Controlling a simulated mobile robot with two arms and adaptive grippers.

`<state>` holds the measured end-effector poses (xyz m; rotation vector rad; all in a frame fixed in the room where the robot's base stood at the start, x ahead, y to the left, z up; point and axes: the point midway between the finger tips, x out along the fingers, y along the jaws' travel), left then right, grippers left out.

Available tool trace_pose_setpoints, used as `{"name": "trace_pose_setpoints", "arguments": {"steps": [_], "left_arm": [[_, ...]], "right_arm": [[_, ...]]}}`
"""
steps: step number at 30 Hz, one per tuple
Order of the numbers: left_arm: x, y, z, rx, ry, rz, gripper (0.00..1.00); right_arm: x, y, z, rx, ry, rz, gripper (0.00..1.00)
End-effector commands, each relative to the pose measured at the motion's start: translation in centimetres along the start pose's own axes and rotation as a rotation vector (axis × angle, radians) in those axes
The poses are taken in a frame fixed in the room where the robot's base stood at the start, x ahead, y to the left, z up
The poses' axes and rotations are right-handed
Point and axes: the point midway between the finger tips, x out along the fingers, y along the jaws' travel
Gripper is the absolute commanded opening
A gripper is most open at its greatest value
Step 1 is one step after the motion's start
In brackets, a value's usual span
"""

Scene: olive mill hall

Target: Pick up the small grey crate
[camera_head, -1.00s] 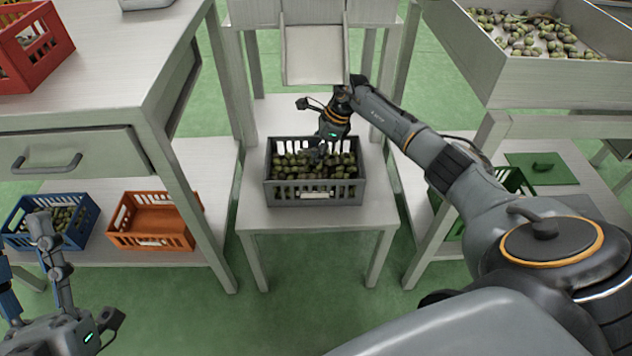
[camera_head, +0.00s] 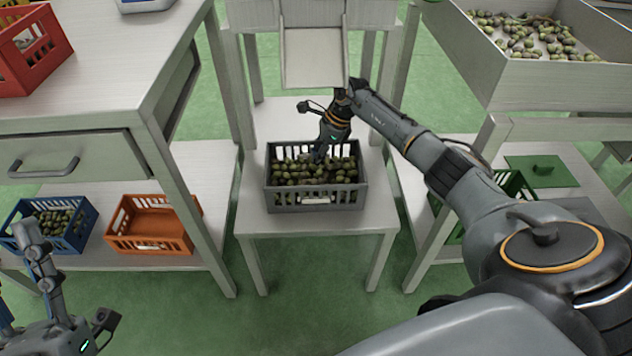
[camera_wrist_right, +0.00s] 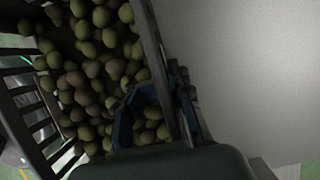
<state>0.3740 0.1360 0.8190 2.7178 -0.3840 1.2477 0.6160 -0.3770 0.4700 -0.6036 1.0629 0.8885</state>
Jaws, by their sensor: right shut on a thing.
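The small grey crate (camera_head: 300,207), full of olives, is on the low pale stand (camera_head: 250,222) in the middle of the head view. I cannot tell whether its base touches the stand. My right gripper (camera_head: 318,156) comes down on it from behind and is shut on its wall. In the right wrist view, the gripper (camera_wrist_right: 158,100) has its fingers on either side of the crate's wall (camera_wrist_right: 155,50), with olives on the left. My left gripper (camera_head: 32,240) is at the lower left, away from the crate; its jaw state is unclear.
A blue crate (camera_head: 75,238) with olives and an orange crate (camera_head: 150,240) stand on the left shelf. A red crate (camera_head: 45,58) is on the left table. A chute (camera_head: 314,55) is behind the grey crate. A green crate (camera_head: 512,187) is on the right.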

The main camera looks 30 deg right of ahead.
Motion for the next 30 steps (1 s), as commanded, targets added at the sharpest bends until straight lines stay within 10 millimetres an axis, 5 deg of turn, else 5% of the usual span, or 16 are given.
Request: {"name": "trace_pose_setpoints", "arguments": {"steps": [14, 30], "left_arm": [[0.1, 0.0, 0.3, 0.000, -0.019, 0.000, 0.40], [-0.1, -0.4, 3.0, 0.009, -0.170, -0.007, 0.40]], "right_arm": [[0.6, 0.6, 0.0, 0.001, 0.004, 0.019, 0.00], [0.0, 0.8, 0.0, 0.003, 0.006, 0.017, 0.00]]}}
